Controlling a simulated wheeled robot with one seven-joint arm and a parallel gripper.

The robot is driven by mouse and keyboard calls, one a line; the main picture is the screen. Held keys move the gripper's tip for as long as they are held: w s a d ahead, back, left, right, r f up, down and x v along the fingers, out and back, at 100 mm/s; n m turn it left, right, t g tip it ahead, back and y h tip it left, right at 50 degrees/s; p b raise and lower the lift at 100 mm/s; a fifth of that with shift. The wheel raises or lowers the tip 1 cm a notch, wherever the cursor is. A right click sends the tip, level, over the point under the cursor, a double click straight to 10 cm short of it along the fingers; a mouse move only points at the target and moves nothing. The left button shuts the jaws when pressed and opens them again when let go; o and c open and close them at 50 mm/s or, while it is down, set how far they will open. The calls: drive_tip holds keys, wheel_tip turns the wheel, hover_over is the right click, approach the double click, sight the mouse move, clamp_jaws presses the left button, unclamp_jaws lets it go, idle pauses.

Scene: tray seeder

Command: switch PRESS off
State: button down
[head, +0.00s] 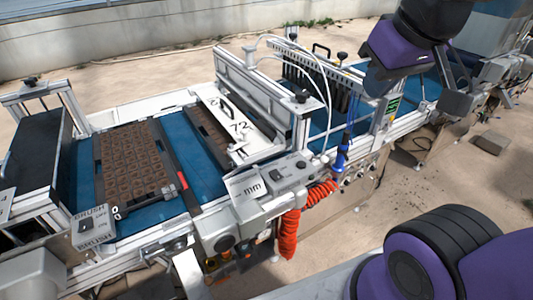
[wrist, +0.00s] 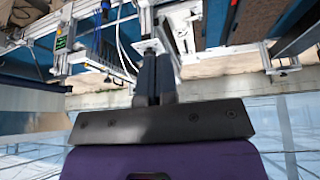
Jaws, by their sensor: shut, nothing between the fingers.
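No label reading PRESS can be made out in either view. In the head view, a small grey control box (head: 281,176) with dark knobs sits on the machine's near rail, beside a plate marked "mm". A separate switch box labelled BRUSH (head: 93,227) is at the lower left, with a dark switch on it. My gripper (wrist: 156,60) shows in the wrist view with its two dark fingers together and nothing between them. It is apart from both boxes. In the head view my purple arm is at the upper right, above the far end of the machine.
A brown seed tray (head: 133,160) lies on the blue belt (head: 203,150). A red coiled hose (head: 290,232) hangs from the near side, by a blue fitting (head: 340,158). A metal frame (head: 262,95) crosses the belt. Bare concrete floor lies beyond the machine.

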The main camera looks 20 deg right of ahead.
drive_tip(key=w+a+f+n+g, duration=0.1)
drive_tip(key=w+f+n, duration=0.2)
drive_tip(key=w+n, duration=0.25)
drive_tip(key=n+g, duration=0.4)
drive_tip(key=n, duration=1)
hover_over(280, 178)
wheel_tip(280, 178, down, 19)
drive_tip(key=shift+s, duration=0.2)
drive_tip(key=shift+r, duration=0.1)
wheel_tip(280, 178, down, 14)
drive_tip(key=shift+w, duration=0.1)
